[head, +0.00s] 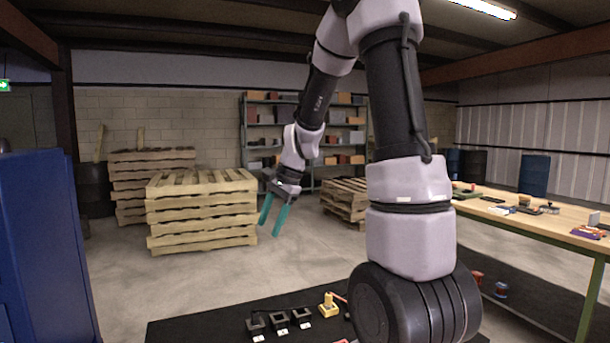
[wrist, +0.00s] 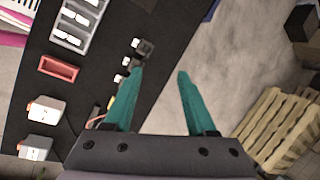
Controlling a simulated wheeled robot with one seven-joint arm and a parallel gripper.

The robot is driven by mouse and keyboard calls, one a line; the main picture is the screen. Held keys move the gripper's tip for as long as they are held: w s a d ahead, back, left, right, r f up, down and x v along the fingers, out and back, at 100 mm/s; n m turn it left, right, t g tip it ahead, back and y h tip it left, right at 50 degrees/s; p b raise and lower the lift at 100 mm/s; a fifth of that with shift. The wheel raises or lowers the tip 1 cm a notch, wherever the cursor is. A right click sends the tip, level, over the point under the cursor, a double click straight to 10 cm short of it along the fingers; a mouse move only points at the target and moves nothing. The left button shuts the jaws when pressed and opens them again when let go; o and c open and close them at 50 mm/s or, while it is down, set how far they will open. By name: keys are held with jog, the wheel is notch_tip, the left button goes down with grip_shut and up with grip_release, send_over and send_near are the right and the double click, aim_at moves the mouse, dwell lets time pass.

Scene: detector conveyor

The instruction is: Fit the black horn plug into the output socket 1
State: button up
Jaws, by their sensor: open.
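My gripper (head: 273,217) hangs in the air beyond the black bench top, its two teal fingers apart with nothing between them. In the wrist view the open fingers (wrist: 160,73) point over the bench edge and floor. Three black square sockets (head: 279,319) with white labels stand in a row on the bench top. They also show in the wrist view (wrist: 145,46), partly behind the left finger. The label numbers are too small to read, so I cannot tell which is output socket 1. I cannot make out the black horn plug in either view.
A yellow plug-like part (head: 328,306) stands right of the sockets on the black bench top (head: 200,328). The wrist view shows a red tray (wrist: 58,68), a grey tray (wrist: 60,20) and white-orange boxes (wrist: 45,110). Pallets (head: 203,212) stand behind; a blue cabinet (head: 35,250) is left.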

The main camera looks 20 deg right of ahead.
jog(key=s+r+n+t+h, duration=0.1)
jog(key=s+r+n, duration=0.3)
jog(key=s+r, duration=0.4)
jog(key=s+d+r+n+t, duration=0.1)
jog(key=s+r+n+t, duration=0.2)
jog(key=s+r, duration=0.5)
jog(key=s+n, duration=0.1)
jog(key=s, duration=0.3)
jog(key=shift+d+n+t+h, duration=0.25)
jog(key=shift+n+t+h, duration=0.05)
jog(key=shift+t+h, duration=0.1)
